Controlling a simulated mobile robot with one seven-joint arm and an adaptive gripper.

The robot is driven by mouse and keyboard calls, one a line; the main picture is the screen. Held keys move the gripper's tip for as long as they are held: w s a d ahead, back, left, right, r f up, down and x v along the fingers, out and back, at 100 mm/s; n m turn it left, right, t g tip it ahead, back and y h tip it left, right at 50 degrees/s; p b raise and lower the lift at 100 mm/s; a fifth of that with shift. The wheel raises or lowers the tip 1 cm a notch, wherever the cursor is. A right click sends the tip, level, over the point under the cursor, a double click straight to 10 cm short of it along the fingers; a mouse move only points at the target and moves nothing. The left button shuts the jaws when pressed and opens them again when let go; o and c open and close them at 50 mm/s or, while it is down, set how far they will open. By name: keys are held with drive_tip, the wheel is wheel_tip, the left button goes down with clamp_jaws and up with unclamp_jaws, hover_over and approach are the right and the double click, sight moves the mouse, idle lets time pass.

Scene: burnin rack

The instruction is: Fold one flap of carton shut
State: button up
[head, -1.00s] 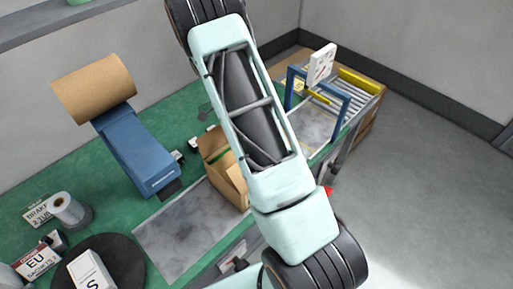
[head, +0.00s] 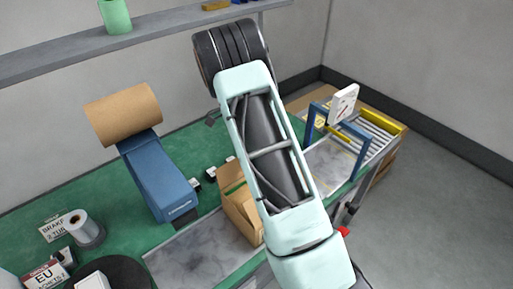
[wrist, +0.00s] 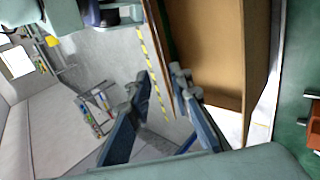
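The brown carton (head: 238,205) stands on the bench in the head view, partly hidden behind my arm. A strip of green shows inside its top. In the wrist view the carton (wrist: 212,50) fills the upper middle and right, with a brown panel edge running down beside my right finger. My gripper (wrist: 160,90) shows there as two blue fingers, spread apart with a visible gap and nothing held between them. The right finger is close to the carton edge; I cannot tell whether it touches. The gripper is hidden in the head view, and the flap positions are unclear.
A blue dispenser with a brown paper roll (head: 123,114) stands left of the carton. A blue frame with a white dial (head: 343,103) and a roller conveyor (head: 375,128) are at right. A grey shelf (head: 60,58) runs above. The grey bench plate (head: 190,258) is clear.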

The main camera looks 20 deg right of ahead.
drive_tip(key=shift+v, duration=2.1)
